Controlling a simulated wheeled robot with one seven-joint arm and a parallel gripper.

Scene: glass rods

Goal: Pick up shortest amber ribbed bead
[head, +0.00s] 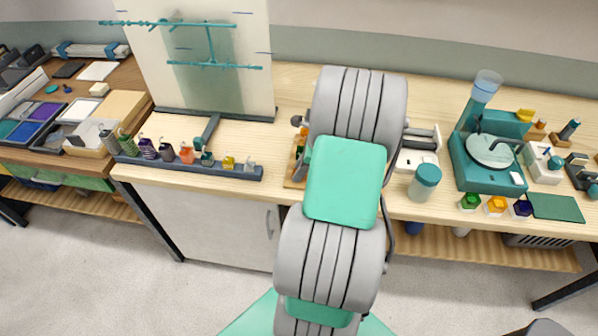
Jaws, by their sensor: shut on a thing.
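My gripper is not visible; my own arm covers the middle of the bench and hides whatever is at its end. A wooden tray (291,181) shows only as a strip at the left of my arm. Small amber and green pieces (300,151) show at its edge, mostly hidden, so I cannot tell their ribbing or height. No amber ribbed bead can be made out clearly.
A dark rack (215,170) with several small coloured items stands left of my arm. A panel with teal rods (210,45) rises behind it. On the right are a teal-lidded jar (425,182) and a teal machine (487,155). Bare bench shows between jar and machine.

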